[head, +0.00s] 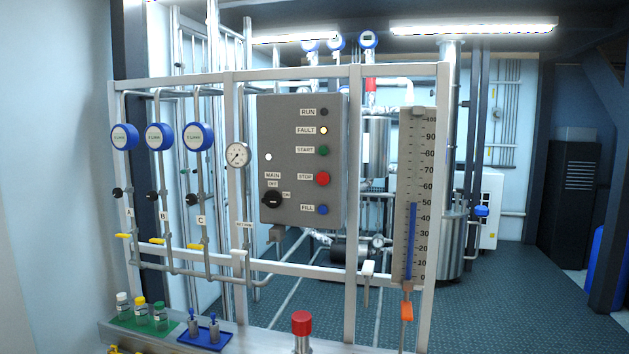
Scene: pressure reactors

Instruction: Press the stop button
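The stop button (323,178) is a large round red button on the grey control box (296,215), right of its STOP label (306,177). The green start button (323,151) sits above it and the blue fill button (323,210) below it. The black main switch (271,200) is at the lower left of the box. The fault lamp (323,130) looks lit white, and the run lamp (324,112) is dark. Neither of my grippers shows in the head view, and nothing touches or covers the stop button.
A white frame carries the box, several blue gauges (159,136), yellow-handled valves and a level scale (409,245). A bench (255,340) below holds bottles on a green mat (130,321), a blue tray (207,339) and a red-topped cylinder (302,323). Space before the box looks clear.

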